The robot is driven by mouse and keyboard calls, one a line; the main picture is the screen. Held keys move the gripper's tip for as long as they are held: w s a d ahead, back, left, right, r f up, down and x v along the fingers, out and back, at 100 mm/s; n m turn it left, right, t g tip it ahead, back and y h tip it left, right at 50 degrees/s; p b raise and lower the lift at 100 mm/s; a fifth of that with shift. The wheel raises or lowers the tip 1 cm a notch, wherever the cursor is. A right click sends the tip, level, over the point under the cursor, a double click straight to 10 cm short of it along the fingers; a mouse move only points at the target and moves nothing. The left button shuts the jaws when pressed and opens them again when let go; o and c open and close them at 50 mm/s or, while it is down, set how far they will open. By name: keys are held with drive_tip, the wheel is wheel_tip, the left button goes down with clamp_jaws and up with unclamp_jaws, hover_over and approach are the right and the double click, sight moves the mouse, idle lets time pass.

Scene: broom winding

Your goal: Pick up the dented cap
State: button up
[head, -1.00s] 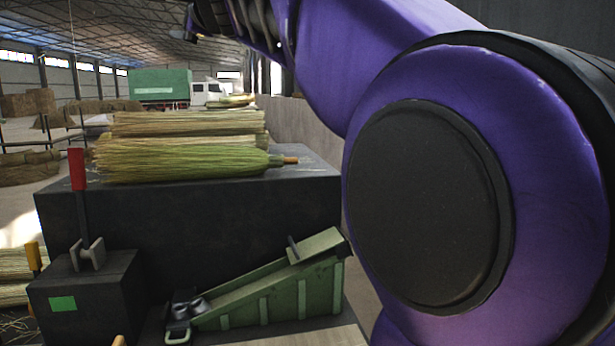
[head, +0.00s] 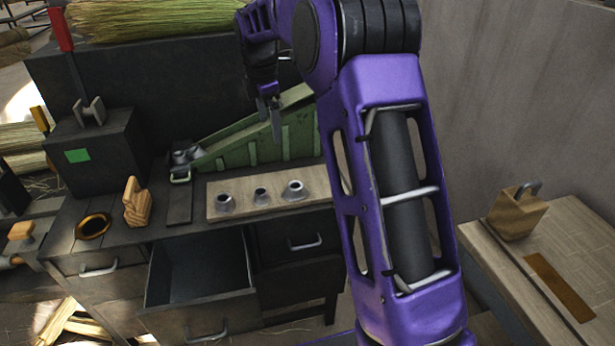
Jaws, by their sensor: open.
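Three small grey metal caps stand in a row on a pale wooden board (head: 245,209) on the bench: a left cap (head: 225,202), a middle cap (head: 261,195) and a right cap (head: 295,190). More grey metal pieces (head: 185,153) sit at the low end of a green chute (head: 258,143). Which cap is dented is too small to tell. My gripper (head: 270,112) is open and empty, its fingers pointing down. In the picture it overlaps the green chute, behind and above the board. It appears apart from the caps.
An open, seemingly empty drawer (head: 205,305) juts out below the bench. A wooden block (head: 137,202) and a dark ring (head: 94,226) are left of the board. A black box (head: 95,150) stands behind them. A wooden padlock-shaped block (head: 515,214) sits on the right table.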

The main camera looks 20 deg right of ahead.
drive_tip(key=s+d+f+n+g, duration=0.1)
drive_tip(key=s+d+f+n, duration=0.1)
drive_tip(key=d+f, duration=0.15)
drive_tip(key=b, duration=0.2)
hover_over(295, 184)
drive_tip(key=s, duration=0.1)
drive_tip(key=shift+h, duration=0.3)
drive_tip(key=f, duration=0.6)
drive_tip(key=a+f, duration=0.1)
drive_tip(key=f, duration=0.2)
drive_tip(key=shift+s+f, duration=0.2)
drive_tip(key=shift+d+f, duration=0.15)
drive_tip(key=shift+f, duration=0.4)
drive_tip(key=f, duration=0.4)
drive_tip(key=shift+s+f+b, duration=0.15)
drive_tip(key=shift+s+b, duration=0.15)
drive_tip(key=shift+w+d+f, duration=0.1)
drive_tip(key=shift+f, duration=0.4)
drive_tip(key=c, duration=1.4)
drive_tip(key=shift+r, duration=0.1)
